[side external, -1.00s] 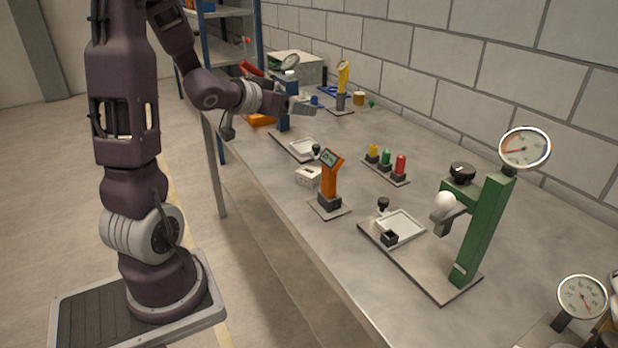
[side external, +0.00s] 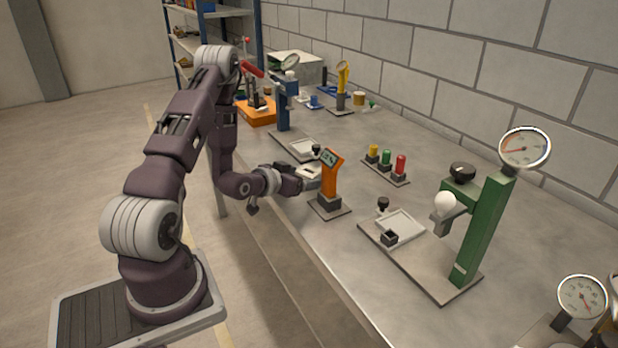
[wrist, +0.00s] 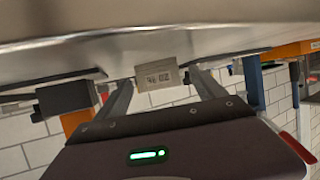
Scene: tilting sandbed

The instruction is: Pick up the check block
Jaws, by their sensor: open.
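The check block (wrist: 157,84) is a small pale beige block with dark markings on its face. In the wrist view it sits on the bench surface, between the tips of my gripper (wrist: 160,78). The gripper is open, with a finger on either side of the block and a gap showing at each. How far the block lies between the fingers I cannot tell. In the side view my gripper (side external: 311,183) is low at the bench's front edge, and the block (side external: 309,171) is partly hidden by it.
An orange gauge stand (side external: 330,178) with a dark base stands close beside the gripper. A blue stand (side external: 284,112) with a plate and tray is behind. A green gauge stand (side external: 478,230) and coloured buttons (side external: 386,158) are to the right. The bench (side external: 300,235) is bare along its front.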

